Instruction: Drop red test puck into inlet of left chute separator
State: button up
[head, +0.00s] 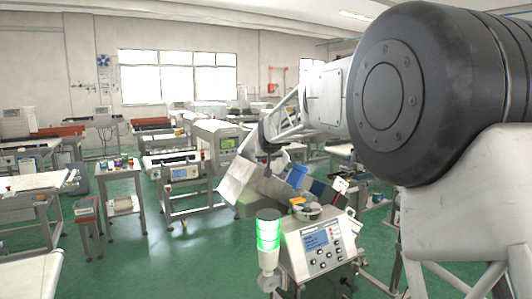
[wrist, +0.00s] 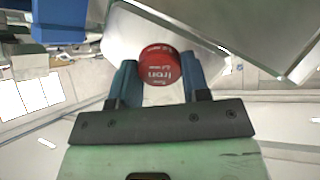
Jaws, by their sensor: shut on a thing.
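The red test puck (wrist: 158,66), with white lettering, is held between the blue fingertips of my gripper (wrist: 158,78) in the wrist view. In the head view my gripper (head: 266,158) is small, above the slanted metal chute of a separator (head: 262,192), and the puck cannot be made out there. Bare metal panels (wrist: 262,28) of the separator fill the top of the wrist view, just beyond the puck. The puck looks apart from the panels, though the gap is hard to judge. I cannot make out the inlet opening clearly.
A control box (head: 318,246) with a screen and a lit green signal tower (head: 268,238) stand in front of the chute. A blue bin (head: 318,190) is to its right. Another detector machine (head: 213,142) stands behind left. Green floor (head: 160,245) is open at left.

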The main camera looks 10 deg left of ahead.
jog(key=shift+f, duration=0.35)
jog(key=o, duration=1)
jog(key=shift+s+r, duration=0.1)
jog(key=shift+v, duration=3.8)
